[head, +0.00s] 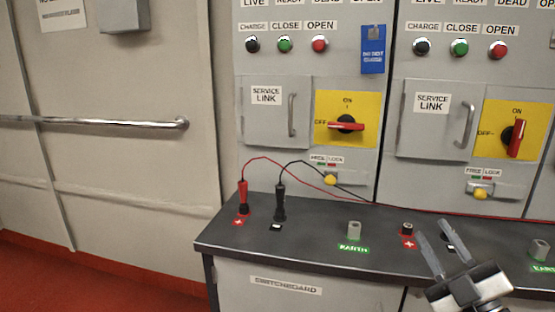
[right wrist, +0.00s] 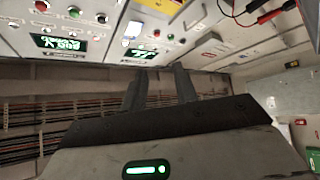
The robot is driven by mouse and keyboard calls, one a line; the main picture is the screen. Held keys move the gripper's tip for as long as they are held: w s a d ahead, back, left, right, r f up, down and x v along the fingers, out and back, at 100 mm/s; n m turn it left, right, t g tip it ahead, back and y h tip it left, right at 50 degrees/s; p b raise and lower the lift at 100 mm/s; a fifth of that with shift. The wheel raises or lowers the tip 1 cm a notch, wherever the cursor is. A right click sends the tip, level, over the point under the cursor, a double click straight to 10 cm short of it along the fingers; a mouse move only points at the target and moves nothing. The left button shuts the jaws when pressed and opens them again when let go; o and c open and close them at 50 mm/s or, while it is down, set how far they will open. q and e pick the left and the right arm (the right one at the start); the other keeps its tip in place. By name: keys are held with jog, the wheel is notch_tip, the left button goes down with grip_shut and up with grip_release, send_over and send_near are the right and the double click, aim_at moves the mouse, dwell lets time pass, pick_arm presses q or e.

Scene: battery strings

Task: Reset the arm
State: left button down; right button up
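My right gripper (head: 431,231) shows at the lower right of the head view, in front of the dark ledge of the switchboard. Its two grey fingers point up and to the left, with a gap between them. In the right wrist view its fingers (right wrist: 159,82) stand apart with nothing between them. It is open and empty. In the head view one finger partly covers the area beside a red-marked socket (head: 407,229); I cannot tell whether it touches anything. My left gripper is not in view.
A red plug (head: 242,196) and a black plug (head: 280,203) stand upright on the ledge (head: 318,239), with leads trailing right. A grey earth post (head: 354,230) stands nearby. Yellow-plated rotary switches (head: 346,104) are on the cabinets behind. Red floor (head: 60,280) lies open at left.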

jog(key=s+a+f+m+g+h, duration=0.3)
jog(key=f+m, duration=0.2)
jog(key=f, duration=0.4)
jog(key=s+a+f+m+g+h, duration=0.2)
jog(key=s+a+f+m+g, duration=0.15)
jog(key=f, duration=0.55)
jog(key=s+a+f+m+g+y, duration=0.1)
jog(key=s+a+f+m+g, duration=0.2)
jog(key=s+a+f+g, duration=0.3)
jog(key=s+f+p, duration=0.1)
jog(key=s+f, duration=0.2)
jog(key=s, duration=0.2)
jog(key=shift+a+f+m, duration=0.3)
jog(key=shift+f+m, duration=0.05)
jog(key=shift+w, duration=0.1)
